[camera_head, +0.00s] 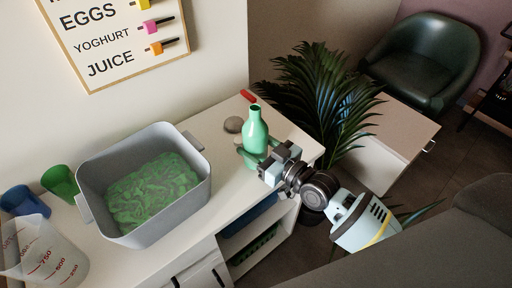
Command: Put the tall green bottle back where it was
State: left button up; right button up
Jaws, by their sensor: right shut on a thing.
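The tall green bottle (255,127) stands upright at the right end of the white counter (207,132). My right gripper (256,157) reaches in from the right and is shut on the lower part of the bottle. Its fingers hide part of the bottle's base, so I cannot tell whether the base touches the counter. My left gripper is not in view.
A grey tub (205,190) with green contents fills the middle of the counter. Green (59,181) and blue (24,201) cups and a clear measuring jug (42,252) stand left. A plant (325,100) stands behind.

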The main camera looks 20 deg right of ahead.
jog(key=shift+f, duration=0.3)
jog(key=shift+f, duration=0.2)
jog(key=o, duration=1.2)
jog(key=shift+o, duration=0.2)
jog(key=shift+r, duration=0.15)
jog(key=v, duration=1.2)
